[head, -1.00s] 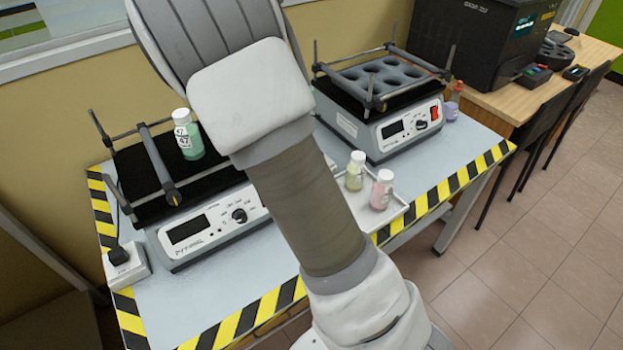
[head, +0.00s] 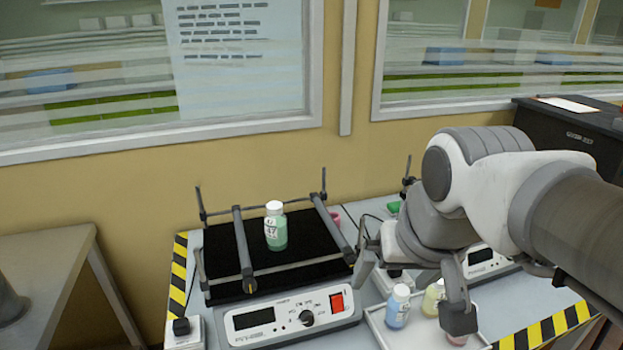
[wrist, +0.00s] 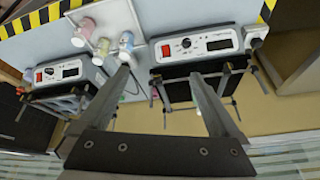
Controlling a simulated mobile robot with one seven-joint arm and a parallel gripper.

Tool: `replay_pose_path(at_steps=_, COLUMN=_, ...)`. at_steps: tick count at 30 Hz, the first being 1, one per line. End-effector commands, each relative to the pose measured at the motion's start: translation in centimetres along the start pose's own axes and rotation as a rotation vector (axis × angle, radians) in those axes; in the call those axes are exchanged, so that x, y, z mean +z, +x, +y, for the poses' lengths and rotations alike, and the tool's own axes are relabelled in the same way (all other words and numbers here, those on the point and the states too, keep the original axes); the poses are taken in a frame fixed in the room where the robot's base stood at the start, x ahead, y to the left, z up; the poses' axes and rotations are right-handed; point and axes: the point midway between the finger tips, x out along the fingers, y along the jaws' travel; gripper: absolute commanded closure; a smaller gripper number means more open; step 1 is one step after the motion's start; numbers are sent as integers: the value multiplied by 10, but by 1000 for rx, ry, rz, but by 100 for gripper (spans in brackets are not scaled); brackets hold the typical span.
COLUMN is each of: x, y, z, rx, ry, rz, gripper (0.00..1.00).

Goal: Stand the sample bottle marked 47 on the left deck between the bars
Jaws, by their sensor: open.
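The sample bottle marked 47 (head: 276,228), with a white cap and green liquid, stands upright on the black left deck (head: 215,263). It is between the left bar (head: 243,250) and the right bar (head: 332,224), apart from both. My gripper (head: 410,292) is open and empty, to the right of the left deck and above the tray side. In the wrist view my gripper's fingers (wrist: 160,80) are spread wide with nothing between them. The left shaker (wrist: 196,46) also shows there, but I cannot make out bottle 47.
A tray (head: 380,325) holds a blue bottle (head: 398,308), a yellow bottle (head: 433,297) and a pink one (wrist: 86,28). The right shaker (wrist: 62,72) stands beyond the tray. A switch box (head: 184,333) sits at the left shaker's front left.

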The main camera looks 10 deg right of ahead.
Motion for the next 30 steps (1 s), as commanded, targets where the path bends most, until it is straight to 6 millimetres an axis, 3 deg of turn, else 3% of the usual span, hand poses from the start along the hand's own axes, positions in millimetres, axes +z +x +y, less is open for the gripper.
replay_pose_path(at_steps=1, x=13, y=1, z=0, rx=0, ry=-28, rz=21, gripper=2)
replay_pose_path(at_steps=6, x=35, y=7, z=0, rx=6, ry=-101, rz=61, gripper=2)
replay_pose_path(at_steps=19, x=39, y=6, z=0, rx=8, ry=-116, rz=68, gripper=2)
replay_pose_path(at_steps=23, x=33, y=-7, z=-1, rx=8, ry=-115, rz=68, gripper=2)
replay_pose_path(at_steps=30, x=14, y=-50, z=-4, rx=8, ry=-115, rz=68, gripper=2)
